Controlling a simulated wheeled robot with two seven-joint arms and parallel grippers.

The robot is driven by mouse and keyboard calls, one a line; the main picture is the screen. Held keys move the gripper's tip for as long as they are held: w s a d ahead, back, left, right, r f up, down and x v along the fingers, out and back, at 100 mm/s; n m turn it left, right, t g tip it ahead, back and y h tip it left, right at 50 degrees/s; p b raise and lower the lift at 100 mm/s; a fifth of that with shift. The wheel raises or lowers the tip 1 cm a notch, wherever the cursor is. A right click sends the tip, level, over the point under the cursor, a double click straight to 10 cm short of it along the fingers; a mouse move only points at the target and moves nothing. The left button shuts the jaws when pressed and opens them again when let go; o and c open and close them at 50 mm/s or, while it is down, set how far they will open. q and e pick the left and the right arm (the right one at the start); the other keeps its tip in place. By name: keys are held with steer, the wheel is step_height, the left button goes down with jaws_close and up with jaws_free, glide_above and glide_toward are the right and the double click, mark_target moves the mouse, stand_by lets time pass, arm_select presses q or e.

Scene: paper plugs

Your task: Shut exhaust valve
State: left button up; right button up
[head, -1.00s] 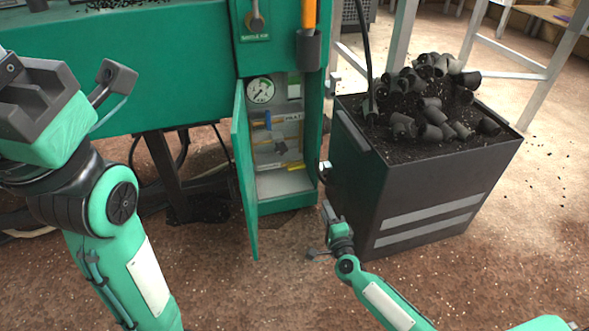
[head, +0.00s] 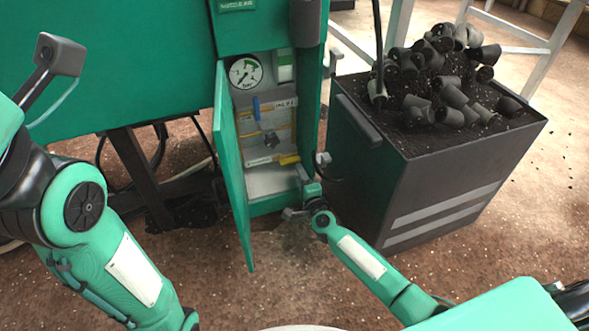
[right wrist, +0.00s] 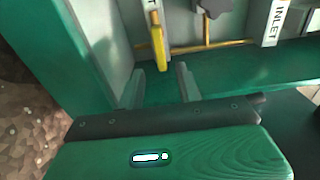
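The open cabinet (head: 276,201) holds the valves. A yellow handle (head: 289,159) sits low inside, beside a white label (head: 262,160); it also shows in the right wrist view (right wrist: 158,45). The label lettering there is cut off, so I cannot read it as exhaust. A blue handle (head: 256,108) sits higher, near the label marked INLET (right wrist: 272,22). My right gripper (head: 302,174) is at the cabinet's lower right opening. In the right wrist view its fingers (right wrist: 160,84) are apart and empty, just short of the yellow handle's end. Of my left gripper, only a grey part (head: 60,55) shows.
The cabinet door (head: 232,170) stands open on the left. A pressure gauge (head: 245,72) is above the valves. A dark star-shaped knob (head: 270,139) is between them. A dark bin (head: 425,185) of soil and black pots stands close on the right.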

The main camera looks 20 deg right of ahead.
mark_target(293, 162)
steer(key=shift+w+a+b, duration=0.1)
steer(key=shift+w+b, duration=1.05)
steer(key=shift+w, duration=1.8)
jaws_close()
